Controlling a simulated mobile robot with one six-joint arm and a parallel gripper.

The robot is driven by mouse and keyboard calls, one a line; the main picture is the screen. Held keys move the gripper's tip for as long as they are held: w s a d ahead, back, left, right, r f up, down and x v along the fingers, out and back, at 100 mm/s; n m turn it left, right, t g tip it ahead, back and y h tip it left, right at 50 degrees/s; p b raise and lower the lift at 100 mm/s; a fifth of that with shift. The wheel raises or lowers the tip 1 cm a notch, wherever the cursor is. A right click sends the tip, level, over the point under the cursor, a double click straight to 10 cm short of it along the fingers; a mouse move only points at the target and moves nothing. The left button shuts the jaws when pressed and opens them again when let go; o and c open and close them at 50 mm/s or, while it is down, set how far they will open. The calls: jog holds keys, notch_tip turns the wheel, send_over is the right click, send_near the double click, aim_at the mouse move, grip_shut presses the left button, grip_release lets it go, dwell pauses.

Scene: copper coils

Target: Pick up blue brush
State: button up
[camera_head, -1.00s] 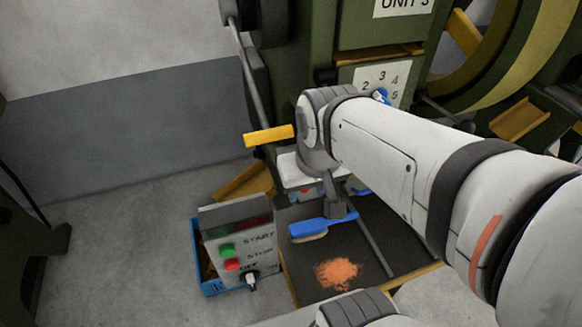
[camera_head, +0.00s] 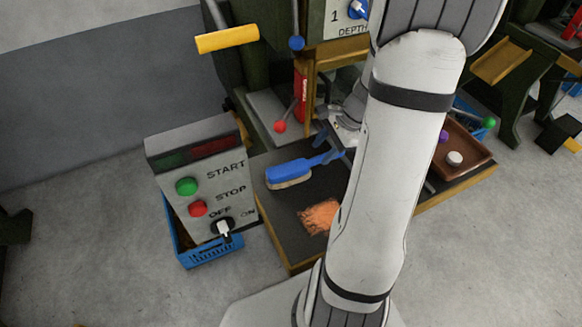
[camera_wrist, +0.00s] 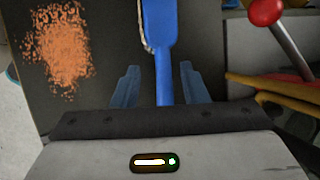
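The blue brush (camera_head: 292,171) lies on the dark work surface (camera_head: 272,213), its pale bristles downward and its handle pointing right toward my gripper (camera_head: 332,145). In the wrist view the brush's blue handle (camera_wrist: 163,52) runs between the two bluish fingers of my gripper (camera_wrist: 160,80). The fingers are apart, with a gap on each side of the handle. The handle's far end is hidden by the gripper body. I cannot tell the exact height of the fingers over the surface.
Orange powder (camera_head: 319,216) lies beside the brush. A control box (camera_head: 205,180) and blue crate (camera_head: 208,249) stand at left. A red-knobbed lever (camera_head: 280,126) is behind the brush and shows close by in the wrist view (camera_wrist: 266,11). A brown tray (camera_head: 468,143) sits at right.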

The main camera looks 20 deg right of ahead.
aim_at(313, 161)
jog(key=b+x, duration=0.1)
jog(key=x, duration=0.6)
jog(key=shift+a, duration=0.1)
jog(key=shift+c, duration=0.3)
jog(key=shift+w, duration=0.1)
grip_shut()
